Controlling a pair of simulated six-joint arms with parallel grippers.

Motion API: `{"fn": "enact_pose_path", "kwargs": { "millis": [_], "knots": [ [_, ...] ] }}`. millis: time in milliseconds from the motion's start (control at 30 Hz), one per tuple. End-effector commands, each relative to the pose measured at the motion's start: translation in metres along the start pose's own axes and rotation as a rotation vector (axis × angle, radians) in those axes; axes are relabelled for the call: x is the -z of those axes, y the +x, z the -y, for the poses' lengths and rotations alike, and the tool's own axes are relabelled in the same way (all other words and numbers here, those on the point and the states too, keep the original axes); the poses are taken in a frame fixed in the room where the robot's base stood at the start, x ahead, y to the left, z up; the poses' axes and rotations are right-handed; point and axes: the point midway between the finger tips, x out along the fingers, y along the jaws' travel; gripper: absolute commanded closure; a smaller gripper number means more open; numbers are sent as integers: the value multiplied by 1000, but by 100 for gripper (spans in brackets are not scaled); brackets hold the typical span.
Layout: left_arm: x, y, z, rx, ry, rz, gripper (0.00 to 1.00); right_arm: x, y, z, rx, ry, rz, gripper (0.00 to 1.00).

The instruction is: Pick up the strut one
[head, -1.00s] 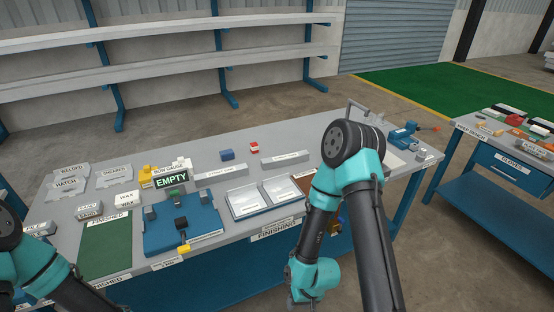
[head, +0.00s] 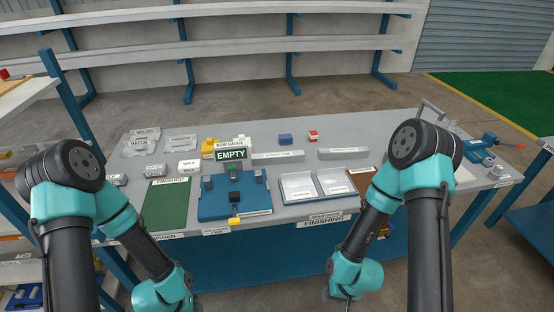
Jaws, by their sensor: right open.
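No part can be read for certain as strut one. Two long pale labelled bars lie at the back of the grey bench, a left bar (head: 278,157) and a right bar (head: 343,153); their lettering is too small to read. A blue jig (head: 215,208) with dark clamps stands at the front middle, with a sign reading EMPTY (head: 230,155) behind it. My right gripper (head: 347,297) hangs low in front of the bench edge, open and apart from the bars, mostly hidden by its wrist. My left arm also hangs low in front; its gripper is out of view.
Two pale trays (head: 298,186) sit right of the jig, a green FINISHED mat (head: 166,208) left of it. Small blue (head: 285,139) and red (head: 313,136) blocks stand at the back. A metal handle frame (head: 432,108) and blue vise (head: 478,149) occupy the right end.

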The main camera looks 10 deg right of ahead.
Motion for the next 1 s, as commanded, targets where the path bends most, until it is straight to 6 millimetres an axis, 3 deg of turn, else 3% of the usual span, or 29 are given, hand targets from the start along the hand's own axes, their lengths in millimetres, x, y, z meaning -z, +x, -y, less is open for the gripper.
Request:
{"fn": "enact_pose_path", "kwargs": {
  "millis": [500, 800, 1000],
  "knots": [
    [0, 0, 0, 0, 0, 0, 56, 0, 0, 0, 0, 0, 0, 57],
    [0, 0, 0, 0, 0, 0, 28, 0, 0, 0, 0, 0, 0, 57],
    [0, 0, 0, 0, 0, 0, 28, 0, 0, 0, 0, 0, 0, 57]
  ]
}}
